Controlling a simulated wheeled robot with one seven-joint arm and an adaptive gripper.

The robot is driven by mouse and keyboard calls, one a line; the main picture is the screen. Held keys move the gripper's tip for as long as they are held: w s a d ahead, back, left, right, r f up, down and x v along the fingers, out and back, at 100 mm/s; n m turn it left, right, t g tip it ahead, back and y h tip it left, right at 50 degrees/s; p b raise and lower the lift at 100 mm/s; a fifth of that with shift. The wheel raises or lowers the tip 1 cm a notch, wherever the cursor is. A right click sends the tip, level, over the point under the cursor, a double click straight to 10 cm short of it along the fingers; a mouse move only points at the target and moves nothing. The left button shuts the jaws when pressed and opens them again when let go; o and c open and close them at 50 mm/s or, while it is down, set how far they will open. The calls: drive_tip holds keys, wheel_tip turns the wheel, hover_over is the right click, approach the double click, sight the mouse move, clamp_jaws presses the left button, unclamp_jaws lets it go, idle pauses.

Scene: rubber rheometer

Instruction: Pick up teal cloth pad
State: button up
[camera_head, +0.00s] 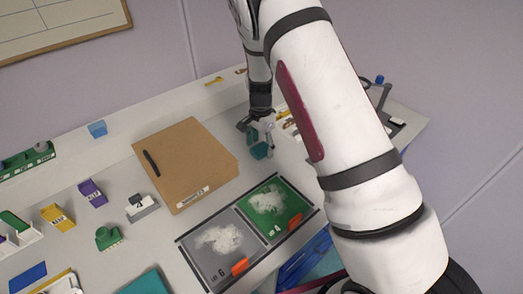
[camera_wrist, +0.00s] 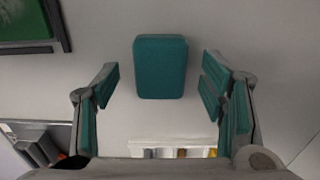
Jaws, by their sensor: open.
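The teal cloth pad (camera_wrist: 161,67) is a rounded rectangular block on the pale bench, at upper centre in the wrist view. In the head view the pad (camera_head: 259,151) shows as a small teal patch below my gripper. My gripper (camera_wrist: 160,88) is open, with one teal-lined finger on each side of the pad and clear space between the fingers and the pad. In the head view my gripper (camera_head: 262,128) hangs at the pad, partly behind my arm. I cannot tell its exact height above the bench.
A two-part tray (camera_head: 180,243) with grey and green sections holding white material is in front. A white rack (camera_wrist: 172,141) stands near the gripper base in the wrist view. Several small blocks lie at left.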

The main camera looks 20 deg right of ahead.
drive_tip(key=shift+f, duration=0.45)
drive_tip(key=shift+c, duration=0.2)
drive_tip(key=c, duration=1)
drive_tip(key=shift+r, duration=0.1)
drive_tip(key=shift+w+r, duration=0.1)
drive_tip(key=shift+r, duration=0.4)
wheel_tip(320, 180, up, 2)
drive_tip(key=shift+r+b, duration=0.15)
drive_tip(key=shift+b, duration=0.2)
drive_tip(key=s+a, duration=0.1)
drive_tip(key=s, duration=0.4)
drive_tip(key=s+a+r, duration=0.1)
drive_tip(key=s, duration=0.4)
drive_tip(key=s+a, duration=0.1)
drive_tip(key=s, duration=0.5)
drive_tip(key=shift+r, duration=0.25)
